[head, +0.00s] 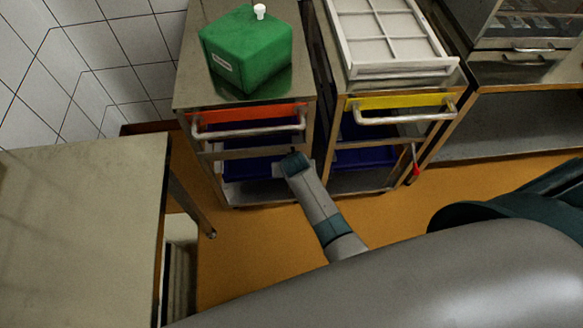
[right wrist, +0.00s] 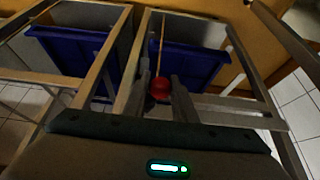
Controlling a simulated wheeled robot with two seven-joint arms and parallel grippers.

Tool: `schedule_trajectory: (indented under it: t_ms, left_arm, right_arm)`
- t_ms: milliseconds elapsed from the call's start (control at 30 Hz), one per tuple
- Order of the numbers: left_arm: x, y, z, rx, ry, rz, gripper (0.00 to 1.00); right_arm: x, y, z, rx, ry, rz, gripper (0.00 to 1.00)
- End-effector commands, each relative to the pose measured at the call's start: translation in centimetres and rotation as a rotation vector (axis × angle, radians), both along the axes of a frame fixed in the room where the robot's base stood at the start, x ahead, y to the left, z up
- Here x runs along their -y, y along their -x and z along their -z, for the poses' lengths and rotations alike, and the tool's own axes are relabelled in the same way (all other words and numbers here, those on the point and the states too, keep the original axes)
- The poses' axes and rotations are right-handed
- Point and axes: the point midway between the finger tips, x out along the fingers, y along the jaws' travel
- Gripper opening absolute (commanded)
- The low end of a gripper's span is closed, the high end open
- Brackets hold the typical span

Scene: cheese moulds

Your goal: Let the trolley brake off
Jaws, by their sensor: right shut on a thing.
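In the right wrist view, a red brake knob (right wrist: 160,88) sits at the end of a thin rod on a trolley frame. My right gripper (right wrist: 162,94) is shut on it, one finger on each side. In the head view my right arm reaches down to the right front edge of the left trolley (head: 190,90), the one with the orange-red strip; this knob and the fingers are hidden there. The right trolley (head: 349,150), with a yellow strip, has its own red knob (head: 416,170) hanging on a lever at its right side. My left gripper is not in view.
A green block (head: 245,52) with a white peg stands on the left trolley. A white divided tray (head: 390,30) lies on the right one. Blue bins (right wrist: 75,48) sit below. A table (head: 80,220) stands at left, with orange floor between.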

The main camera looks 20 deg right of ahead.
Motion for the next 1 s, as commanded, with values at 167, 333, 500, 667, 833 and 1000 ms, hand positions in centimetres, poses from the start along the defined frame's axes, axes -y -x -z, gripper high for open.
schedule_trajectory:
  t_ms: [167, 333, 500, 667, 833, 1000]
  left_arm:
    - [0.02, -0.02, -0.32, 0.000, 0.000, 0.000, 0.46]
    - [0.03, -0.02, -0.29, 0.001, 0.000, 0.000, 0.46]
    - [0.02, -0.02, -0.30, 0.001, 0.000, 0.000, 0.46]
    - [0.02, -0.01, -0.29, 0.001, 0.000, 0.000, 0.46]
    - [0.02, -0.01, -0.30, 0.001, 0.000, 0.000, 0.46]
    - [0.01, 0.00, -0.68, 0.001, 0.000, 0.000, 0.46]
  right_arm:
    - [0.06, -0.32, -0.31, -0.005, -0.002, 0.000, 0.00]
    - [0.08, -0.34, -0.30, -0.005, -0.002, 0.000, 0.00]
    - [0.07, -0.35, -0.32, -0.004, -0.002, 0.000, 0.34]
    - [0.06, -0.24, -0.22, -0.006, -0.003, 0.000, 0.42]
    - [0.04, -0.17, -0.17, -0.008, -0.002, 0.000, 0.42]
    - [-0.01, -0.03, -0.47, -0.009, -0.002, 0.000, 0.42]
